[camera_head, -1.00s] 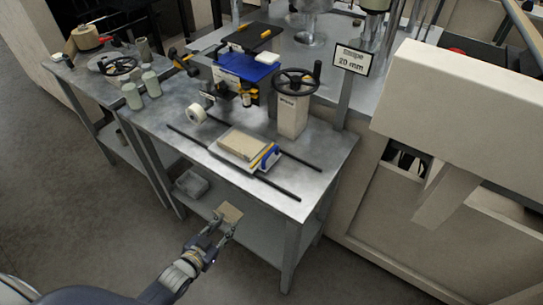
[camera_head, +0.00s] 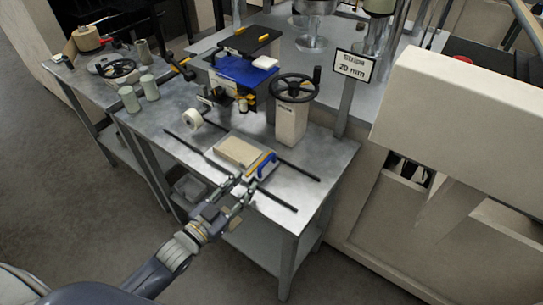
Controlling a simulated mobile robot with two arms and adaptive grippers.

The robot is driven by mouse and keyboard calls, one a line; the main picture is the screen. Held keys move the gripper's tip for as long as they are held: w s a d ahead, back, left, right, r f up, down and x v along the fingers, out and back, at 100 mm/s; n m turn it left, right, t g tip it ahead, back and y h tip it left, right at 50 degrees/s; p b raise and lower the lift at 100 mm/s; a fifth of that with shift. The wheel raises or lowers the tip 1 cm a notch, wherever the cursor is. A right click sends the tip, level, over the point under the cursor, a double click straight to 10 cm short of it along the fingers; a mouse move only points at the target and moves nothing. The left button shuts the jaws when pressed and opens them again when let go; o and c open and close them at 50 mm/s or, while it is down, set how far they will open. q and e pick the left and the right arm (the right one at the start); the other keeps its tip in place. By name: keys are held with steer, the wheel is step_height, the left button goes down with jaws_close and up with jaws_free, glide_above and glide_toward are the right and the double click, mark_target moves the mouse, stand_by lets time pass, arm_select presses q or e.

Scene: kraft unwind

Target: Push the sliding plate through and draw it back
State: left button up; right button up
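The sliding plate (camera_head: 237,151) lies on the metal table between two dark rails, with a beige block on top, a yellow strip and a blue handle (camera_head: 266,165) at its right end. My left gripper (camera_head: 240,185) is at the front edge of the table, just in front of the plate and left of and nearer than the handle. Its two fingers are spread with nothing seen between them. Whether the fingertips touch the plate or front rail (camera_head: 272,201) I cannot tell. My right gripper is not in view.
A handwheel on a beige post (camera_head: 291,121) stands behind the plate. A white roll (camera_head: 192,119) lies at the rail's left end, and a blue-topped device (camera_head: 243,71) stands behind. A sign (camera_head: 354,66) rises at the back right. The table's right front corner is clear.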

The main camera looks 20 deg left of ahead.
mark_target(261, 167)
arm_select(q)
steer(key=shift+w+d+r, duration=0.15)
steer(key=shift+w+d, duration=0.05)
steer(key=shift+w, duration=0.4)
steer(key=p+x, duration=0.1)
steer(key=x, duration=0.4)
steer(key=shift+r, duration=0.15)
steer(key=x, duration=0.3)
steer(key=shift+w+d+p, duration=0.15)
steer(key=shift+w+p, duration=0.2)
steer(key=shift+p, duration=0.05)
steer(key=shift+w+d+f, duration=0.15)
steer(key=shift+w+f, duration=0.1)
steer(key=shift+w, duration=0.2)
jaws_close()
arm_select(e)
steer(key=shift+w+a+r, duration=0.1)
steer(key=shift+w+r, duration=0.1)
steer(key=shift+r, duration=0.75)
